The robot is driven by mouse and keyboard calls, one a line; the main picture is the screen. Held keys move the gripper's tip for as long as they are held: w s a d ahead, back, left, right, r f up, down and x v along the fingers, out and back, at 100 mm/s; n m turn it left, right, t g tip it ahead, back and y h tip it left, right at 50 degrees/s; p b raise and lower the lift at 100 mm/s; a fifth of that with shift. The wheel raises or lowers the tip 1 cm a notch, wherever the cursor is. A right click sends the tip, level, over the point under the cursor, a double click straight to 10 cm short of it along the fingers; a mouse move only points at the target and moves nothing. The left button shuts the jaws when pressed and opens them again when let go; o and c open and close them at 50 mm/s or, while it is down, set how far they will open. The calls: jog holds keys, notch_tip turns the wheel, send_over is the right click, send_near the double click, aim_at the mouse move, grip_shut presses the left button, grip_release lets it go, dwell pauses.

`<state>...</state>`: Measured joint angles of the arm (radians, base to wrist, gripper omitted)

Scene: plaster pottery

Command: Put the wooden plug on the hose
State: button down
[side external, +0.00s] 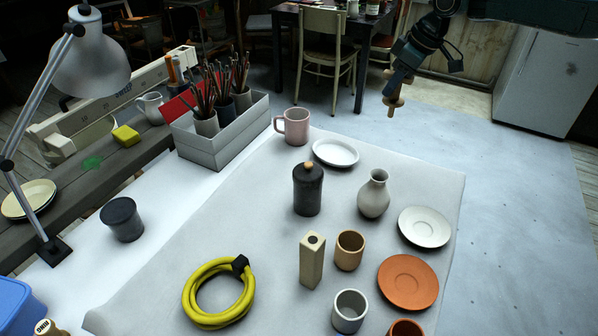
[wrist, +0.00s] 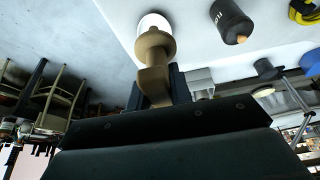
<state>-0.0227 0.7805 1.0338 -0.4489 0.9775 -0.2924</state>
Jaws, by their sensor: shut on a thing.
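My gripper (side external: 393,88) is shut on the wooden plug (side external: 394,101), a tan turned piece with a flange, and holds it in the air at the upper right, beyond the far edge of the cloth. In the wrist view, the plug (wrist: 153,45) sticks out from between the dark fingers of my gripper (wrist: 158,88). The yellow hose (side external: 190,296) lies coiled at the near left of the cloth, with a black piece on its coil. Part of it also shows at the wrist view's upper right corner (wrist: 303,14). Plug and hose are far apart.
Between them stand a dark lidded jar (side external: 307,191), a grey vase (side external: 374,197), a square beige vase (side external: 312,262) and several cups. A white oval plate (side external: 336,153) and pink mug (side external: 292,127) are at the back. A lamp (side external: 88,62) overhangs the left.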

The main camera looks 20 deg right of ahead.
jog(key=s+a+r+n, duration=0.1)
jog(key=s+a, duration=0.3)
jog(key=a, duration=0.9)
jog(key=s+a+r+n, duration=0.2)
jog(key=s+a, duration=0.2)
jog(key=a, duration=0.8)
jog(key=s+a+r+n+g+y, duration=0.1)
jog(key=s+a+r+n+g, duration=0.1)
jog(key=s+a, duration=1.6)
notch_tip(320, 180, down, 16)
jog(key=w+a, duration=0.1)
jog(key=shift+r, duration=0.15)
jog(key=shift+f, duration=2.1)
jog(key=shift+f, duration=0.2)
jog(key=c, duration=1.3)
grip_release()
jog(key=shift+o, duration=0.2)
